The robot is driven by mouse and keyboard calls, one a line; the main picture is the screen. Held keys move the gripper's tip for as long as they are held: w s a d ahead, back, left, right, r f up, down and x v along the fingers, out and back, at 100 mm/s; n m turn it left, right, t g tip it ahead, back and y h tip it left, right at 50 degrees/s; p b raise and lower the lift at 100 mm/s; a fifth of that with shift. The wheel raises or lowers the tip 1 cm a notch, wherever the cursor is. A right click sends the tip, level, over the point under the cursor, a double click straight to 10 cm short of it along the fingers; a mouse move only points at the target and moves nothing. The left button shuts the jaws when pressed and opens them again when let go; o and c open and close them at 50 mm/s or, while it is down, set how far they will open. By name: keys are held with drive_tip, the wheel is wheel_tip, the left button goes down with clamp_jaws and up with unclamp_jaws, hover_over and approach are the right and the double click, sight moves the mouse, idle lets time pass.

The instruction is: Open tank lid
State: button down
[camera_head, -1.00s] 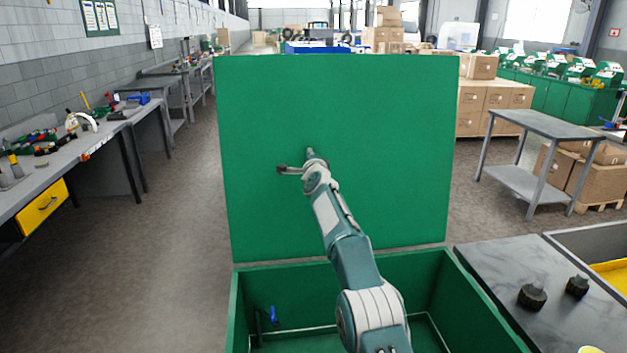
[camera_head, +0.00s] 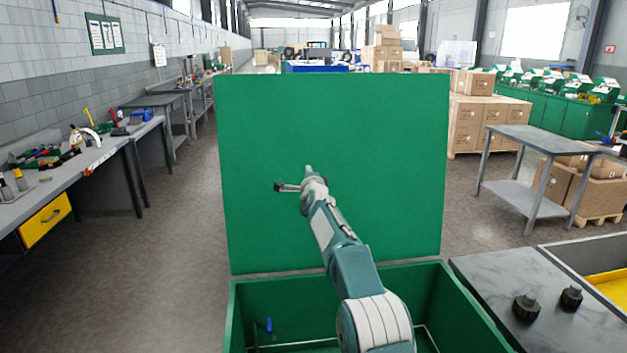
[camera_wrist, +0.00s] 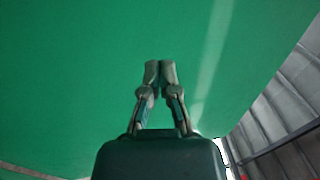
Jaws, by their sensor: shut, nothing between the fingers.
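The green tank lid (camera_head: 390,150) stands raised, about upright, at the back of the green tank (camera_head: 300,285) in the head view. The tank is open at the top, and its inside shows, with a small blue-handled valve (camera_head: 269,325) at the left. My gripper (camera_head: 308,170) is in front of the upper middle of the lid. In the wrist view my gripper (camera_wrist: 160,68) has its fingers together and empty, with the green lid surface (camera_wrist: 70,80) filling most of the picture. Whether the fingertips touch the lid cannot be told.
A dark worktop with two black knobs (camera_head: 526,308) adjoins the tank at the right, beside a yellow-lined bin (camera_head: 612,290). A grey table (camera_head: 545,140) and cardboard boxes (camera_head: 490,120) stand beyond. A workbench (camera_head: 70,165) runs along the left wall. The floor between is clear.

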drive_tip(key=s+d+r+n+g, duration=0.25)
drive_tip(key=s+d, duration=0.25)
drive_tip(key=s, duration=0.5)
drive_tip(key=s+d+r+n+g+h, duration=0.1)
drive_tip(key=s+d+n+g, duration=0.2)
drive_tip(key=s, duration=0.8)
drive_tip(key=s+d+r+n+g, duration=0.1)
drive_tip(key=s+d+r+n, duration=0.15)
drive_tip(key=s+d, duration=0.55)
drive_tip(key=s+d+f+n+g, duration=0.2)
drive_tip(key=s+f, duration=0.2)
drive_tip(key=s, duration=0.7)
drive_tip(key=s+d+f+n+g+h, duration=0.1)
drive_tip(key=s+d+f+n+g, duration=0.1)
drive_tip(key=s, duration=1)
drive_tip(key=s+d+f+n+g+h, duration=0.1)
drive_tip(key=s+f+n, duration=0.3)
drive_tip(key=s, duration=0.7)
wheel_tip(320, 180, down, 3)
drive_tip(key=shift+s+d+r+g, duration=0.2)
drive_tip(key=shift+d+g, duration=0.3)
drive_tip(key=shift+g, duration=0.25)
drive_tip(key=shift+s, duration=0.1)
